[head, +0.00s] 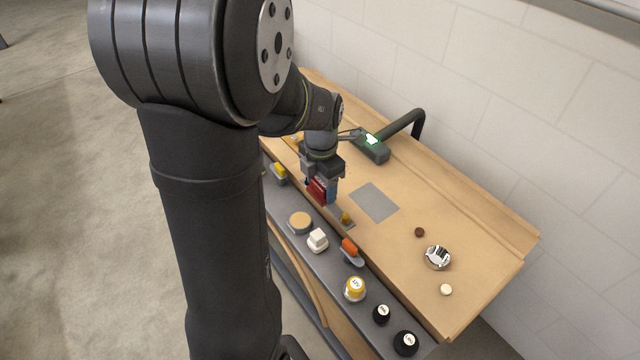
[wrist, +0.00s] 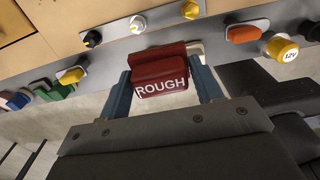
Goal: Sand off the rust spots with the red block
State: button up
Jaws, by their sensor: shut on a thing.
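My gripper (head: 322,186) is shut on the red block (head: 317,191), near the front edge of the wooden bench. In the wrist view the red block (wrist: 160,72) sits between the two blue fingers of my gripper (wrist: 165,85), with the word ROUGH facing the camera. A flat grey plate (head: 375,202) lies on the bench to the right of the block, apart from it. No rust spots can be made out on the plate at this size.
A green-lit device (head: 371,147) stands behind.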

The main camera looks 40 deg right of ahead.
send_over(347, 178)
jog(key=shift+s+d+f, duration=0.1)
jog(key=shift+d+f, duration=0.1)
jog(key=shift+f, duration=1.6)
jog(key=shift+s+d+f, duration=0.1)
jog(key=shift+d+f, duration=0.05)
jog(key=shift+f, duration=1.6)
jog(key=shift+w+f, duration=0.35)
jog(key=shift+w, duration=0.55)
jog(key=shift+w+f, duration=0.35)
jog(key=shift+w, duration=0.5)
jog(key=shift+c, duration=0.3)
jog(key=shift+w+r, duration=0.1)
jog(key=shift+w, duration=3.65)
jog(key=shift+s, duration=5.55)
jog(key=shift+a, duration=0.4)
jog(key=shift+w+a, duration=0.1)
jog(key=shift+w, duration=5.25)
jog(key=shift+s, duration=5.1)
jog(key=shift+s+r, duration=0.1)
jog(key=shift+s, duration=0.15)
notch_tip(347, 178, up, 8)
